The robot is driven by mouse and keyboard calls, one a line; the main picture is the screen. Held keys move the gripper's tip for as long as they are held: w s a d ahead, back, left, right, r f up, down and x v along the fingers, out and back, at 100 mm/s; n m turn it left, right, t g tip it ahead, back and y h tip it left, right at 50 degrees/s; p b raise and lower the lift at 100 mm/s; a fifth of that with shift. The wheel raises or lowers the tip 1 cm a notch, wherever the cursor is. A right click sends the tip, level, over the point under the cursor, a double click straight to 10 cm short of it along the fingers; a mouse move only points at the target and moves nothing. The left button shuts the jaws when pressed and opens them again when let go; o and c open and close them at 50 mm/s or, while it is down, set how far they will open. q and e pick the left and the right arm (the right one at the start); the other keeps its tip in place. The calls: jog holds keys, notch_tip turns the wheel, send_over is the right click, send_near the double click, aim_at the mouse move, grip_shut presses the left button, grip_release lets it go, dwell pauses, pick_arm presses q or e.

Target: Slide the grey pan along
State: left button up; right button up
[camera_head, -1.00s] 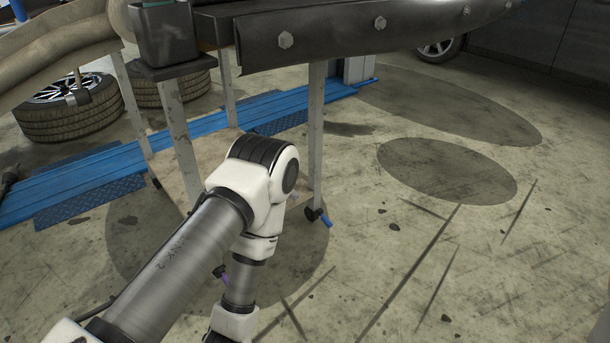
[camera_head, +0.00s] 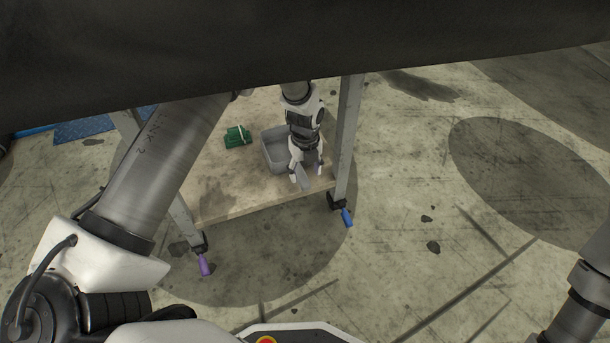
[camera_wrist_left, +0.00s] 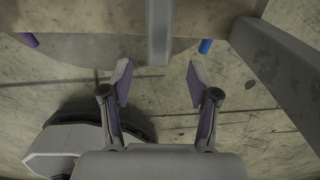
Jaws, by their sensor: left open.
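The grey pan (camera_head: 274,156) is a shallow tray on the low shelf of a cart in the head view, partly hidden behind my left wrist. A grey bar, apparently its handle (camera_wrist_left: 160,30), reaches out past the shelf edge. My left gripper (camera_head: 306,176) is over the pan's right side, near the front edge of the shelf. In the left wrist view it is open (camera_wrist_left: 158,68), with purple pads on both fingers. The handle's end lies roughly between the fingertips, with visible gaps on both sides. My right gripper is out of view.
The wooden shelf (camera_head: 240,200) also holds a green bundle (camera_head: 237,136), left of the pan. Cart legs (camera_head: 348,130) stand at both sides, with purple (camera_head: 205,264) and blue (camera_head: 346,217) levers. A dark slab (camera_head: 300,45) hangs overhead. The floor at right is open.

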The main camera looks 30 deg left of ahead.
aim_at(300, 183)
pick_arm(q)
notch_tip(300, 183, down, 6)
jog(key=shift+s+r+b, duration=0.1)
jog(key=shift+r+b, duration=0.15)
jog(key=shift+b, duration=0.9)
jog(key=shift+r, duration=0.1)
grip_shut()
jog(key=shift+s+a+r+p, duration=0.15)
jog(key=shift+s+a+p, duration=0.25)
jog(key=shift+s+p, duration=0.2)
jog(key=s+a+p, duration=1.1)
jog(key=s+p, duration=0.1)
jog(key=p, duration=0.3)
jog(key=shift+s+a+f, duration=0.2)
jog(key=shift+s+a, duration=0.2)
grip_release()
